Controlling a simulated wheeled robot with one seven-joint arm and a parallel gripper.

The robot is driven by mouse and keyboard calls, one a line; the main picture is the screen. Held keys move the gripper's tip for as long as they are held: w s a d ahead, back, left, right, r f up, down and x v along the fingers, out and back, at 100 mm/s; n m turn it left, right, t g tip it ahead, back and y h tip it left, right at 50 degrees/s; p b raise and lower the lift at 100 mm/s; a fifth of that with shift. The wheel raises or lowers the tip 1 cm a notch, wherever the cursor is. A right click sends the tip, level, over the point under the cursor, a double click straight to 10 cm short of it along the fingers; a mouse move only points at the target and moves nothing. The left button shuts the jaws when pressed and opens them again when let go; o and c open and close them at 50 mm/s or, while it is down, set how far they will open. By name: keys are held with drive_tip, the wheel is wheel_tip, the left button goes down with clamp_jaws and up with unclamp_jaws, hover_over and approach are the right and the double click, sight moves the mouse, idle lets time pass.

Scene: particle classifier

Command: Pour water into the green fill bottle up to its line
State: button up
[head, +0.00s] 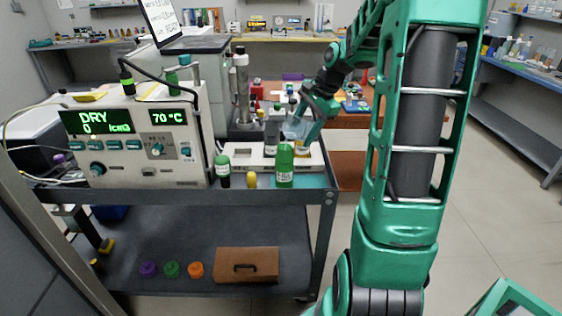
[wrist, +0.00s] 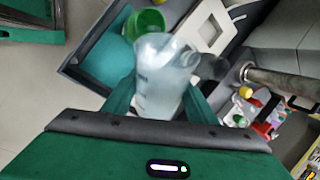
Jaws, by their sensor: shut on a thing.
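The green fill bottle (head: 285,168), with a white label, stands at the front right of the cart's top. In the wrist view its round green mouth (wrist: 147,19) shows just beyond the beaker. My gripper (head: 302,122) is shut on a translucent beaker (wrist: 160,67), which sits between its fingers (wrist: 158,104) in the wrist view. The beaker is above and slightly behind the bottle in the head view. It looks tilted in the wrist view. The water level and the bottle's fill line cannot be made out.
The grey cart (head: 324,181) carries a machine (head: 140,142) reading "DRY" and "70 °C" at left. A small dark green-capped bottle (head: 222,170) and a yellow object (head: 252,180) stand left of the green bottle. A white holder (head: 242,158) lies behind. The cart's right edge is close.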

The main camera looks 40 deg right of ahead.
drive_tip(key=shift+h+p, duration=0.4)
drive_tip(key=shift+p, duration=0.1)
idle(0.4)
drive_tip(key=shift+r+h+p, duration=0.15)
drive_tip(key=shift+h+p, duration=0.15)
drive_tip(key=shift+p, duration=0.15)
idle(0.4)
drive_tip(key=shift+s+a+r+n+h, duration=0.1)
drive_tip(key=shift+a+r+n+h, duration=0.25)
drive_tip(key=shift+r+h, duration=0.4)
idle(2.1)
drive_tip(key=shift+d+f, duration=0.1)
drive_tip(key=shift+f, duration=0.1)
drive_tip(key=shift+d+f+y, duration=0.25)
drive_tip(key=shift+d, duration=0.05)
drive_tip(key=shift+f+y, duration=0.5)
drive_tip(key=shift+y, duration=0.2)
drive_tip(key=shift+d+y, duration=0.1)
drive_tip(key=shift+y, duration=0.3)
drive_tip(key=shift+r+m+y, duration=0.15)
drive_tip(key=shift+m+y, duration=0.3)
drive_tip(key=shift+y, duration=0.15)
